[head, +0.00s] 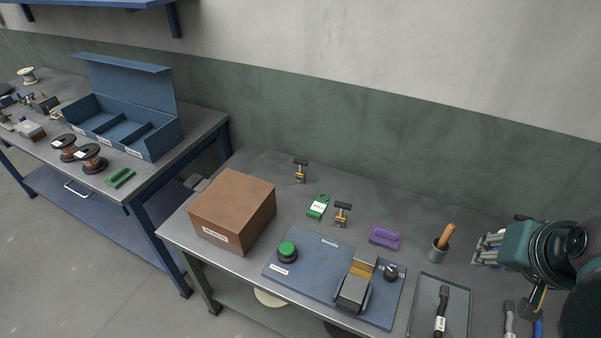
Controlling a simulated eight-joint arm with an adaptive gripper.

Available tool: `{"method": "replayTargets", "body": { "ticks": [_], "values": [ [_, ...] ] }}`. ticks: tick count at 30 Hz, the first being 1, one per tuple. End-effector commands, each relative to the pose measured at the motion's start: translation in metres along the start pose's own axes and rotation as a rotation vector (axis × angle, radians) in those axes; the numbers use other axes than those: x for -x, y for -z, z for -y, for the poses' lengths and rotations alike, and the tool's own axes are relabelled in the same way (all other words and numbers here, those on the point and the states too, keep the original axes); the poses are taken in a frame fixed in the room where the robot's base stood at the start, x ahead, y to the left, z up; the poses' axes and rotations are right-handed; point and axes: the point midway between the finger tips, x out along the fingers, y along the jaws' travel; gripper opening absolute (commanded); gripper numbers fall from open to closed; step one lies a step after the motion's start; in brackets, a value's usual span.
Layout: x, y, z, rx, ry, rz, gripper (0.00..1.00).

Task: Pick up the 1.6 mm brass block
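Two small brass-coloured pieces with black T-shaped handles stand on the right bench: a rear brass piece (300,176) and a front brass piece (341,217). Any size marking is too small to read, so I cannot tell which is the 1.6 mm block. A brass-coloured strip (362,269) also shows on the grey device of the blue board. My gripper (478,251) is at the right, beyond the dark tray and well apart from the brass pieces. Its grey fingers look spread, with nothing visible between them.
A brown box (232,211) stands left of the brass pieces. A green tag (318,206), purple piece (385,237), blue board (312,262) with green button, cup (438,250) and dark tray (426,283) are nearby. The left bench (197,118) holds spools and a blue bin.

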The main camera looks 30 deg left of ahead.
Motion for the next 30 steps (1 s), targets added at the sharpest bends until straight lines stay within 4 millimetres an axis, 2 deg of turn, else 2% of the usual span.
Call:
{"method": "replayTargets", "body": {
  "ticks": [3, 14, 30],
  "values": [
    [0.001, 0.022, 0.012, -0.036, 0.000, 0.024, 0.33],
    [-0.004, 0.077, 0.048, -0.157, -0.012, 0.096, 0.33],
    [-0.028, 0.151, 0.116, -0.333, -0.064, 0.190, 0.33]
  ]
}}
